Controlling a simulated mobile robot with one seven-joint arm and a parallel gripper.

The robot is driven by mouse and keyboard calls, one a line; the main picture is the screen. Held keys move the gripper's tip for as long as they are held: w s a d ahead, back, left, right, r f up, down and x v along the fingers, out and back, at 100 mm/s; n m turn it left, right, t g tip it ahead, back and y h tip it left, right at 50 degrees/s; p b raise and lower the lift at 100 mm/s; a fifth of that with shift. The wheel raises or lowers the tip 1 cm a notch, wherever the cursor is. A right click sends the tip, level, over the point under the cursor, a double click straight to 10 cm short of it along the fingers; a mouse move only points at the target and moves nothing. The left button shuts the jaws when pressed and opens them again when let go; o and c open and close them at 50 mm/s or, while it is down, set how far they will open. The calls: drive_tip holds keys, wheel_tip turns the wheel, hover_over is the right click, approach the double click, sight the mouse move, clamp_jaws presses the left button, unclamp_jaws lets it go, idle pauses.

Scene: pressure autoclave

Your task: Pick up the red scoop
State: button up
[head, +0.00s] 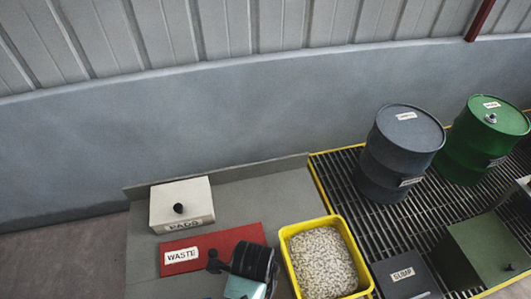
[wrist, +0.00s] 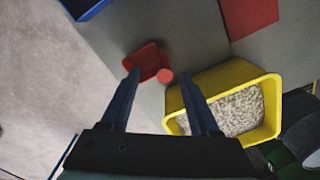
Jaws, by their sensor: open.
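The red scoop (wrist: 146,61) lies on the grey bench top (wrist: 188,40) in the wrist view, beside the yellow bin. A round red end of it faces my gripper. My gripper (wrist: 160,76) is open, its two dark fingers apart, with the scoop showing between and just beyond the fingertips. I cannot tell how high the fingers are above it. Nothing is held. In the head view the scoop does not show; part of my arm covers the front of the bench there.
A yellow bin (head: 284,258) of pale granules stands close to the scoop's right in the wrist view. A red WASTE panel (head: 228,241), a white PADS box (head: 181,204), a dark SUMP box (head: 407,276), a grey drum (head: 398,155) and a green drum (head: 487,140) are nearby.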

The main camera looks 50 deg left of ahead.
wheel_tip(320, 180, down, 2)
drive_tip(key=shift+f, duration=0.2)
drive_tip(key=shift+w+d+f+p, duration=0.1)
drive_tip(key=shift+w+f+p, duration=0.1)
drive_tip(key=shift+f, duration=0.65)
drive_tip(key=shift+w+d+f+p, duration=0.1)
drive_tip(key=shift+w+f+p, duration=0.05)
drive_tip(key=shift+f, duration=0.7)
drive_tip(key=shift+w+d+f+p, duration=0.1)
drive_tip(key=shift+w+f+p, duration=0.1)
drive_tip(key=shift+f, duration=0.65)
clamp_jaws()
